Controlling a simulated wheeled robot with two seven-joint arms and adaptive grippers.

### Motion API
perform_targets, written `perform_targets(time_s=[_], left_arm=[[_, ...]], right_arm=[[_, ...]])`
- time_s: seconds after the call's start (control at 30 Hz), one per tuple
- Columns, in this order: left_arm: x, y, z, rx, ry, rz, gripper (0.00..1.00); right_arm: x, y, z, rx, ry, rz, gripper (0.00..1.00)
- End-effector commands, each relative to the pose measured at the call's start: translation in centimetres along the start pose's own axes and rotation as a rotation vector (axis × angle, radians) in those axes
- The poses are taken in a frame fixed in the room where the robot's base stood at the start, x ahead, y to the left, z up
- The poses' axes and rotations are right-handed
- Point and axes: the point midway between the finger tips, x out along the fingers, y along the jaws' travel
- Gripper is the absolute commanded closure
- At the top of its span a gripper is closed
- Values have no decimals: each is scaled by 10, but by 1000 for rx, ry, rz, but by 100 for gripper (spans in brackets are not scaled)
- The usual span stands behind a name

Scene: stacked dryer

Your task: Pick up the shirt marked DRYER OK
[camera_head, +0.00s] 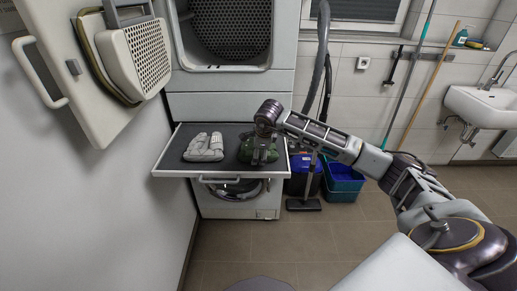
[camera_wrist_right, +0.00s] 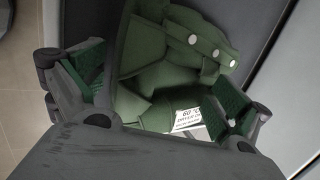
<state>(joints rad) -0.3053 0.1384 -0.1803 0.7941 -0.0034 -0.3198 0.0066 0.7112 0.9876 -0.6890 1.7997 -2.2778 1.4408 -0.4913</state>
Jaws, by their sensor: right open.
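A folded green shirt (camera_head: 245,152) lies on the right part of the pull-out shelf (camera_head: 178,161), partly hidden by my right gripper (camera_head: 260,156). In the right wrist view the green shirt (camera_wrist_right: 155,55) has pale buttons and a white label (camera_wrist_right: 188,119). The label seems to read "60 °C DRYER OK", with part of it hidden. My right gripper (camera_wrist_right: 165,88) is open, one finger on each side of the shirt. I cannot tell if the fingers touch the cloth. A folded light grey shirt (camera_head: 204,147) lies to the left on the shelf. My left gripper is not in view.
The open dryer drum (camera_head: 230,25) is above the shelf, and its open door (camera_head: 135,55) hangs at the left. The washer (camera_head: 230,200) is below. Blue and teal bins (camera_head: 343,176) and a vacuum hose (camera_head: 320,65) stand right of the shelf. The floor at right is clear.

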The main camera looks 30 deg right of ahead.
Motion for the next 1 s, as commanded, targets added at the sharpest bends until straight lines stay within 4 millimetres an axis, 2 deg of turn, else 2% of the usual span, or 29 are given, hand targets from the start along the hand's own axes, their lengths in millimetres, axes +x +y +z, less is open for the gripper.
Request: perform_targets(time_s=[0.23, 0.27, 0.6, 1.0], left_arm=[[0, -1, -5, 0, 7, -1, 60], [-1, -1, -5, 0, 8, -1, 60], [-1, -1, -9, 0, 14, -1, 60], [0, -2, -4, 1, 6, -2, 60]], right_arm=[[0, 0, 0, 0, 0, 0, 0], [0, 0, 0, 0, 0, 0, 3], [0, 1, -1, 0, 2, 2, 46], [0, 0, -1, 0, 2, 0, 96]])
